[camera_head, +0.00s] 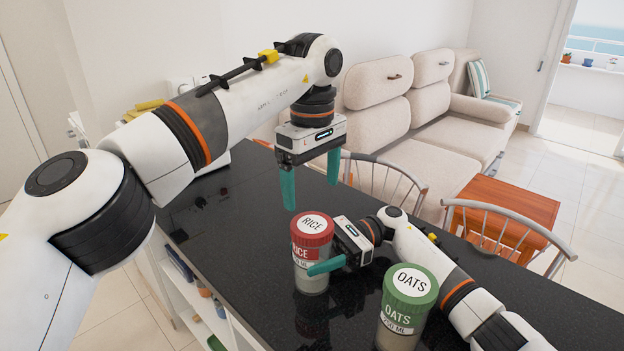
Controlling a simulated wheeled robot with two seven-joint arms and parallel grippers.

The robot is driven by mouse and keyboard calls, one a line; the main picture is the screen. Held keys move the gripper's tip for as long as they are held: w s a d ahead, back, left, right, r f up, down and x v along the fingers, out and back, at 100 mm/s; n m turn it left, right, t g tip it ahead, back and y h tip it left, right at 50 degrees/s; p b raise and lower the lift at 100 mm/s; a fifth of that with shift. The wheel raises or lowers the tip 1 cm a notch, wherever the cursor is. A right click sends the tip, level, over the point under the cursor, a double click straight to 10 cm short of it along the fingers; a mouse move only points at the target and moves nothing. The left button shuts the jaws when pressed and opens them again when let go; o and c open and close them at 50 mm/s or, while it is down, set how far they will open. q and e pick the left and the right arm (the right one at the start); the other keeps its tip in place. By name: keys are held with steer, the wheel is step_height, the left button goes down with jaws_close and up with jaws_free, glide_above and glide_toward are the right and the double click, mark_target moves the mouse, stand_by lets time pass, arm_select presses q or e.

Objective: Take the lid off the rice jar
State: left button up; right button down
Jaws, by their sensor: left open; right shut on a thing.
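The rice jar (311,281) stands upright on the black counter in the head view. Its red lid (312,226), labelled RICE, sits on top of it. My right gripper (318,266) comes in from the right and is shut on the rice jar's body, below the lid. One teal finger shows across the jar's front; the other is hidden behind it. My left gripper (311,192) is open and empty above and behind the lid, its teal fingers pointing down, apart from the lid.
An oats jar (399,319) with a green lid stands close to my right arm, at the counter's front. The black counter (232,226) is largely clear to the left. Chairs (385,178), an orange-brown table (508,207) and a beige sofa (440,118) stand beyond it.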

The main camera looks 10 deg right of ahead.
mark_target(312, 224)
arm_select(q)
steer(key=shift+f, duration=4)
